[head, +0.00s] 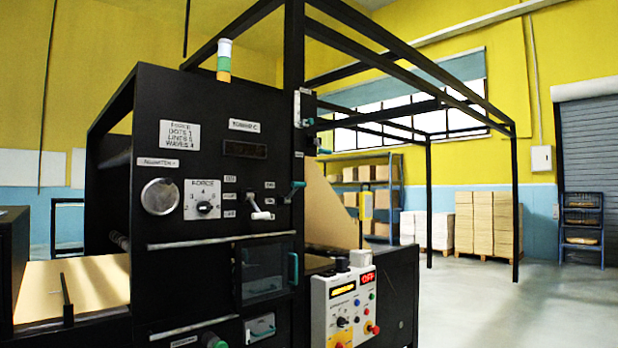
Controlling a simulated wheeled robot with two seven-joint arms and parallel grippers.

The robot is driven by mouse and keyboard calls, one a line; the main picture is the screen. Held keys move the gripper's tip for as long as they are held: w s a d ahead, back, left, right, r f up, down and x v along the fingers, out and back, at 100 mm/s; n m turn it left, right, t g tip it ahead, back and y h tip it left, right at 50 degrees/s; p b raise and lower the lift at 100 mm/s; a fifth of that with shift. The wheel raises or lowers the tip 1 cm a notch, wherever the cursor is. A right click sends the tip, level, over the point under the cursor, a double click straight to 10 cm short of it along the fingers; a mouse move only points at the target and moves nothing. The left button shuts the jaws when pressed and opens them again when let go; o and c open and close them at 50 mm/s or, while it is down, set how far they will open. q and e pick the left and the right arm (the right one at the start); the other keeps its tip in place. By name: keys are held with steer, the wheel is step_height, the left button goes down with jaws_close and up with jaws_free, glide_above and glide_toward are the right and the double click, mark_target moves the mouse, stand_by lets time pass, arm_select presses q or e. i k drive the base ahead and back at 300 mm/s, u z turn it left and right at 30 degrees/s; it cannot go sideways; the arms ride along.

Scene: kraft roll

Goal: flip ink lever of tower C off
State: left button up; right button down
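A black machine tower (215,90) stands left of centre, with a small plate (244,126) that seems to read TOWER C. Below a dark display (244,150), a white-handled lever (260,208) slopes down to the right. A teal-handled lever (294,190) sticks out at the panel's right edge. Another lever with teal ends (300,110) is on the post above. A further lever (260,328) sits in a recess near the bottom. The small labels are too blurred to tell which is the ink lever. Neither gripper is in view.
A round metal disc (160,196) and a FORCE knob (205,208) are on the panel. A windowed door (265,270) is below. A control box (343,308) showing red OFF stands at right front. Open floor (500,300) lies to the right.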

mark_target(296, 184)
steer(key=z, duration=0.35)
steer(key=i, duration=1.25)
steer(key=u, duration=0.5)
steer(key=i, duration=0.95)
steer(key=u, duration=0.6)
